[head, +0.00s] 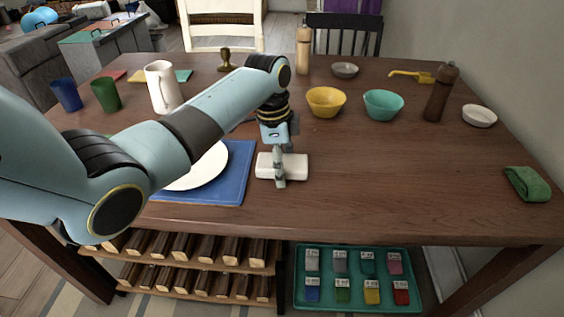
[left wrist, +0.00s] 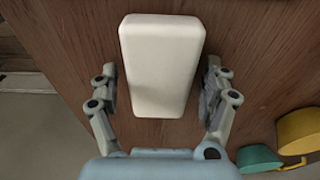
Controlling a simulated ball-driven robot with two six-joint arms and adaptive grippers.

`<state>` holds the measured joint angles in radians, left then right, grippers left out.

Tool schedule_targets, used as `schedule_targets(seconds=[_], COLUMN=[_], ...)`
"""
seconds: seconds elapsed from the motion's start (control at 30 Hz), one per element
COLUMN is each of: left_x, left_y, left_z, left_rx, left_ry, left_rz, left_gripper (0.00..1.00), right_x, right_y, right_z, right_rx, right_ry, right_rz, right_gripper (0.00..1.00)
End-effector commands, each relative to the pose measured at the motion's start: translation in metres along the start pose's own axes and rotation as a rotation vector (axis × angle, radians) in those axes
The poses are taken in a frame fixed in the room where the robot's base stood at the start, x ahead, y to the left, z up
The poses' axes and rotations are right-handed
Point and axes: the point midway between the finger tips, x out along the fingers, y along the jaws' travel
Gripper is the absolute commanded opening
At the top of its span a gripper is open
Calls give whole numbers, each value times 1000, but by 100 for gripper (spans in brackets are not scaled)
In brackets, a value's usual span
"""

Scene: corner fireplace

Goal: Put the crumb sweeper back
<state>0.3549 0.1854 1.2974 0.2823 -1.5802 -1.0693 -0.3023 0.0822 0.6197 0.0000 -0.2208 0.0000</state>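A white, rounded block, which I take to be the crumb sweeper (head: 297,167), lies on the wooden table (head: 360,200) just right of the blue placemat (head: 232,188). It also shows in the left wrist view (left wrist: 161,65). My left gripper (head: 280,180) is down at the block and hides part of its middle in the head view. In the left wrist view, the fingers of my left gripper (left wrist: 161,97) are spread, one on each side of the block, with narrow gaps showing. My right gripper is not in view.
A white plate (head: 205,170) lies on the placemat. Yellow (head: 326,102) and teal (head: 383,105) bowls stand behind the block. A green cloth (head: 527,183) lies at the right edge. A teal tray (head: 353,280) sits below the table. The front right tabletop is clear.

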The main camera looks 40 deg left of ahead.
Motion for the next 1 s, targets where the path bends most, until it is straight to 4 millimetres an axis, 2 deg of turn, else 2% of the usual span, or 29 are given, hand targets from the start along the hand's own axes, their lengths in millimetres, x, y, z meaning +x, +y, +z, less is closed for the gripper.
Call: schedule_targets(seconds=[0.27,0.37,0.7,0.83,1.0], left_x=[-5,-20,-94,-112,-122], left_y=[0,-1,-1,-1,0], left_z=[-1,0,-1,0,0], left_rx=[0,0,1,-1,0], left_ry=[1,1,1,1,1], left_rz=[-2,-4,-3,-2,0], left_gripper=[80,80,80,80,80], right_x=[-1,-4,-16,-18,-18], right_y=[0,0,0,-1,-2], right_z=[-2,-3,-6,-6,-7], right_rx=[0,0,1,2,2], right_ry=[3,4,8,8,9], right_rz=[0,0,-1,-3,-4], right_gripper=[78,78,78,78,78])
